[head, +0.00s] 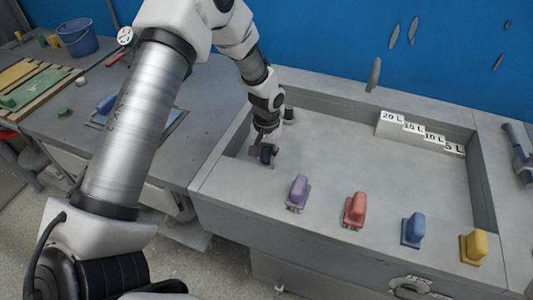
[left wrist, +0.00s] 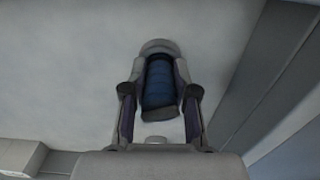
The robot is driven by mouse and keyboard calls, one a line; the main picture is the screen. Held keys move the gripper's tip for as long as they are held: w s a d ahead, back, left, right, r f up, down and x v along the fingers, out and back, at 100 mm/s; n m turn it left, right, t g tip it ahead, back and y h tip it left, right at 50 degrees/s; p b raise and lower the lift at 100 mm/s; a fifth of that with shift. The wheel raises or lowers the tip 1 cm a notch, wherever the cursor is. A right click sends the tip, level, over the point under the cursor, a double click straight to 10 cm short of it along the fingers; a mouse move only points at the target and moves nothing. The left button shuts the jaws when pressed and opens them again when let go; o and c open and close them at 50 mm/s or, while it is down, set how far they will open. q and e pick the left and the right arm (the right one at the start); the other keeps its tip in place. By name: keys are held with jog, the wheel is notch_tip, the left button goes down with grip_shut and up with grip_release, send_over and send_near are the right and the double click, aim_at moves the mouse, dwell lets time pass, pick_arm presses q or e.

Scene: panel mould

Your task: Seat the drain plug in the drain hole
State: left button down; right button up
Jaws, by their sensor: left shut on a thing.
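My left gripper (head: 266,155) reaches down inside the grey mould (head: 345,150), near its left end. It is shut on a dark blue, rounded piece, seemingly the drain plug (left wrist: 158,85); this piece shows between both fingers in the left wrist view. A pale grey rounded rim (left wrist: 158,46) shows just beyond the plug; I cannot tell whether it belongs to the plug or the floor. The drain hole is not clearly visible, and the plug's lower end is hidden. My right gripper is not in view.
Purple (head: 298,192), red (head: 355,208), blue (head: 414,229) and yellow (head: 473,246) handled blocks line the mould's front rim. Stepped white litre-marked blocks (head: 415,130) stand at the back right. The mould floor's middle is clear.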

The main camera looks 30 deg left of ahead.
aim_at(266, 147)
pick_arm(q)
jog(key=c, duration=0.9)
grip_release()
jog(key=shift+f, duration=0.1)
notch_tip(266, 147, up, 12)
jog(key=shift+r, duration=0.2)
